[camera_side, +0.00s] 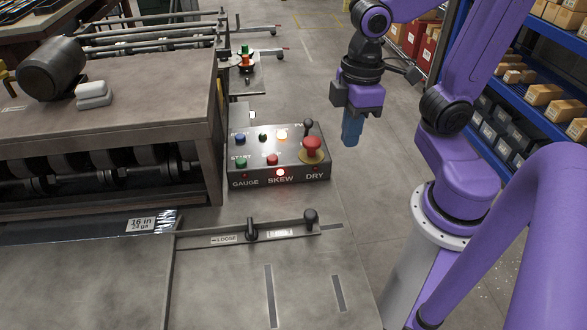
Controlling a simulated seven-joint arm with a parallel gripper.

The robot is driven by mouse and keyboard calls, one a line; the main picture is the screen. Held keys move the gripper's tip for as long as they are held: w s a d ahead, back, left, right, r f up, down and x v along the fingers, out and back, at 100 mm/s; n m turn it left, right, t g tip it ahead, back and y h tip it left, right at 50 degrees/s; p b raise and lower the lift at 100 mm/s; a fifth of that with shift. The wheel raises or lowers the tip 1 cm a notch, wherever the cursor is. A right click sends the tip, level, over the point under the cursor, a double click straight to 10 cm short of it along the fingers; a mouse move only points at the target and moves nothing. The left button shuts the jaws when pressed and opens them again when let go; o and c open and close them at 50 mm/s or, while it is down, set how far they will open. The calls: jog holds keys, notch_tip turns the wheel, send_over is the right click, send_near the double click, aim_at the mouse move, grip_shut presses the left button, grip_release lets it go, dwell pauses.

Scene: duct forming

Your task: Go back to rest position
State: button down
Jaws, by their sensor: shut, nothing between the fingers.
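My gripper (352,128) hangs in the upper middle of the side view, pointing down. Its blue fingers are shut and nothing shows between them. It is over open floor, to the right of the control box (272,168) and apart from it. The box carries several coloured buttons, a red mushroom button (312,147) and a small black lever.
A forming machine (120,115) with rollers fills the left. A lever bar (250,235) with black knobs crosses the front table (210,290). Blue shelves (520,95) with boxes stand at the right. The floor around my gripper is clear.

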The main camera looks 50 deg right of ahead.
jog(key=s+f+n, duration=0.2)
jog(key=s, duration=0.3)
jog(key=shift+s+a+f+n, duration=0.2)
jog(key=shift+a+f+n, duration=0.1)
jog(key=shift+a, duration=0.1)
jog(key=shift+w+r, duration=0.1)
dwell(1.2)
